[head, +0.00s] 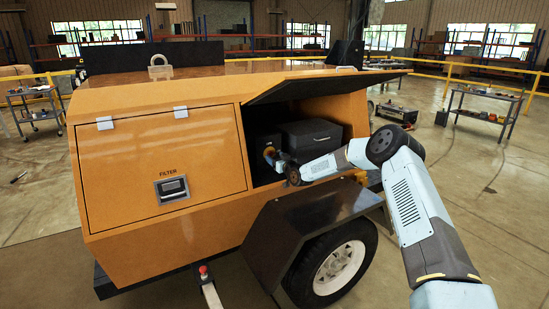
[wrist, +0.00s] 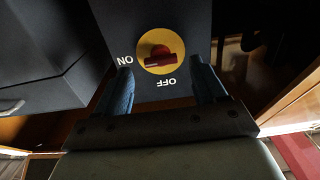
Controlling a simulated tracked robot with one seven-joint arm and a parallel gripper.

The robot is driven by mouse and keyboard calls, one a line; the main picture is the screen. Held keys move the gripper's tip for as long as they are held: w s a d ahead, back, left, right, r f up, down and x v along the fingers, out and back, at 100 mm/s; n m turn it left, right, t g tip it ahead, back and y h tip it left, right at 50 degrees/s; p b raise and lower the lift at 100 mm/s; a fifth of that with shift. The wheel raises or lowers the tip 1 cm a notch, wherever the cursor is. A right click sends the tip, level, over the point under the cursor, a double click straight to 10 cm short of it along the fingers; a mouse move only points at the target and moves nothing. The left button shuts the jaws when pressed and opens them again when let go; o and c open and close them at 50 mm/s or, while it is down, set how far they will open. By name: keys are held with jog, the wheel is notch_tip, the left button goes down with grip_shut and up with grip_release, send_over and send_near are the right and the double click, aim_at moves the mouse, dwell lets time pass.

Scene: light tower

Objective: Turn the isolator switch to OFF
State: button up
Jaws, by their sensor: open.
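The isolator switch (wrist: 160,51) is a red handle on a round yellow plate, set on a dark panel. In the wrist view its handle lies roughly level, in line with the ON label (wrist: 125,60) at the left; the OFF label (wrist: 166,83) is below the plate. Both labels appear upside down. My gripper (wrist: 161,72) is open, with one finger on each side of the yellow plate and nothing held between them. In the head view the yellow plate shows only slightly (head: 268,151), partly hidden by my gripper (head: 275,158). I cannot tell whether the fingers touch the panel.
The switch sits inside the open bay of an orange machine (head: 160,165), under a raised dark lid (head: 325,86). A dark box (head: 310,137) stands close beside the switch panel. A dark fender (head: 310,215) and wheel (head: 333,265) are below the opening.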

aim_at(271, 154)
jog(key=shift+x, duration=1.15)
jog(key=shift+c, duration=0.5)
jog(key=c, duration=1)
jog(key=shift+o, duration=0.2)
